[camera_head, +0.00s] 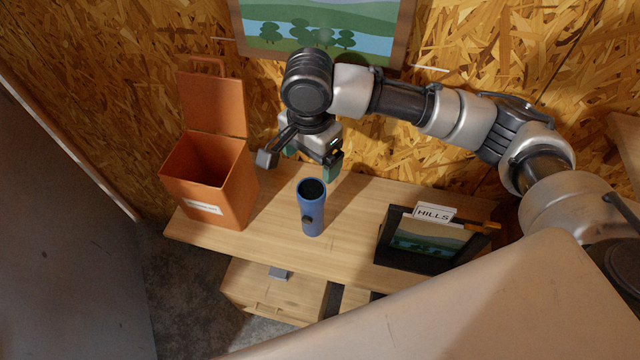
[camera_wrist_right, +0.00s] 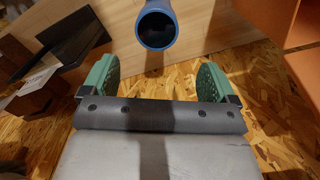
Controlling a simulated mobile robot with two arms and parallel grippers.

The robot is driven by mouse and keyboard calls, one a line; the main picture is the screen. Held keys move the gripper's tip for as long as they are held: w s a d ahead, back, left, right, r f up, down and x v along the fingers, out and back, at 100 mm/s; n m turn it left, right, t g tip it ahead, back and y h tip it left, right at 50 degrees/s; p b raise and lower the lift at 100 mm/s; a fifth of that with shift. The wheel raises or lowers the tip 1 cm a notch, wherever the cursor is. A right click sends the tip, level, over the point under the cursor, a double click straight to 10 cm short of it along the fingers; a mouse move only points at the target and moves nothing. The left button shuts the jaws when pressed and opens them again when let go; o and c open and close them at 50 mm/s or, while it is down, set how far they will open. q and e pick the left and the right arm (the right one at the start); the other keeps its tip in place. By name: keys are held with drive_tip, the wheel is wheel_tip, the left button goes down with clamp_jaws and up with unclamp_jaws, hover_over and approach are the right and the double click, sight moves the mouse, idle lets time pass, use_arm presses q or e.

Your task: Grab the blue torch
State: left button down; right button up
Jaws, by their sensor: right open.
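The blue torch (camera_head: 312,212) stands upright on the wooden bench (camera_head: 345,215), its dark round end facing up and a dark button on its side. My right gripper (camera_head: 308,165) is open and empty, above and behind the torch near the back wall. In the right wrist view the torch (camera_wrist_right: 156,25) shows at the top centre, beyond the two green fingertips of my right gripper (camera_wrist_right: 156,82) and not between them. My left gripper is not in view.
An orange lidded bin (camera_head: 215,180) stands open to the left of the torch. A black-framed picture (camera_head: 425,245) with a card reading HILLS (camera_head: 434,213) stands to the right. A landscape painting (camera_head: 320,30) hangs on the chipboard wall. Bare bench lies around the torch.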

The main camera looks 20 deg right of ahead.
sight(310, 190)
drive_tip(key=shift+s+f, duration=0.1)
drive_tip(key=shift+f, duration=0.15)
drive_tip(key=f, duration=0.2)
drive_tip(key=s+a+f, duration=0.1)
drive_tip(key=f, duration=0.1)
drive_tip(key=shift+s, duration=0.1)
drive_tip(key=shift+d+f+p, duration=0.1)
drive_tip(key=shift+f+p, duration=0.2)
wheel_tip(310, 190, down, 4)
drive_tip(key=shift+f+p, duration=0.15)
drive_tip(key=shift+p, duration=0.35)
drive_tip(key=shift+f, duration=0.25)
drive_tip(key=c, duration=1.6)
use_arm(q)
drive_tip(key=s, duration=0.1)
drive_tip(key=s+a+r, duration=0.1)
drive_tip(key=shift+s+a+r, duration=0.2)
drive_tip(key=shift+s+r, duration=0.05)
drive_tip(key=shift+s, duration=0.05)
